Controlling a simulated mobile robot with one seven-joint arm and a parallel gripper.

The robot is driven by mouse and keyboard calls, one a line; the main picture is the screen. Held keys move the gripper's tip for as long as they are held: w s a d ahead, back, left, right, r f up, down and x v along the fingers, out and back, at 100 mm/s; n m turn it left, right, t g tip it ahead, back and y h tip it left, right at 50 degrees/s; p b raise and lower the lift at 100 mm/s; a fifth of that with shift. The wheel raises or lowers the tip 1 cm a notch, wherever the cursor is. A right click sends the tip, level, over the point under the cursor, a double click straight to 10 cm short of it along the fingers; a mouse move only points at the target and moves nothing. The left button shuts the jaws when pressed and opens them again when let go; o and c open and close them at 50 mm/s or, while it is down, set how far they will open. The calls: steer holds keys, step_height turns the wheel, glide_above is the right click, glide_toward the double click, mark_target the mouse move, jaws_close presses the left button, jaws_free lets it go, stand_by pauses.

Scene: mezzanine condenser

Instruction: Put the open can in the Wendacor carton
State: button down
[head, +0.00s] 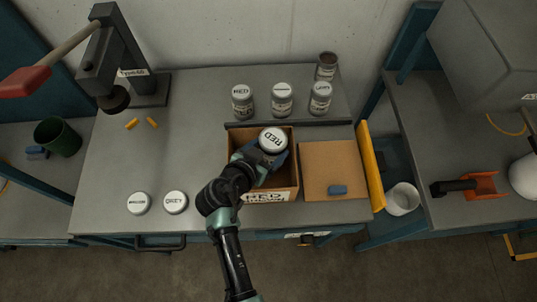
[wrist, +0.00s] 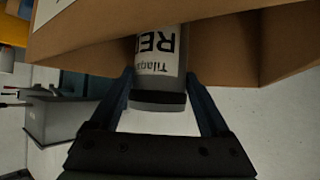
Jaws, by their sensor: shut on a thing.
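My gripper (head: 272,160) is shut on a can with a white lid reading RED (head: 272,139). The can also shows in the wrist view (wrist: 158,60), its label reading RED. The held can is over or partly inside an open brown carton (head: 247,198); its depth is unclear. The carton's front label reads RED; I cannot make out Wendacor on it. In the wrist view, cardboard walls (wrist: 285,45) surround the can. An open can with a dark brown top (head: 326,66) stands at the back right of the bench, apart from my gripper.
Several white-lidded cans (head: 282,100) stand on the back ledge. A closed brown box (head: 328,160) with a blue block (head: 337,190) is right of the open carton. Two round white lids or tops (head: 175,202) are at front left. A red-handled press (head: 110,70) stands back left.

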mark_target(266, 158)
steer(key=shift+f, duration=1.75)
steer(key=shift+f, duration=0.15)
jaws_free()
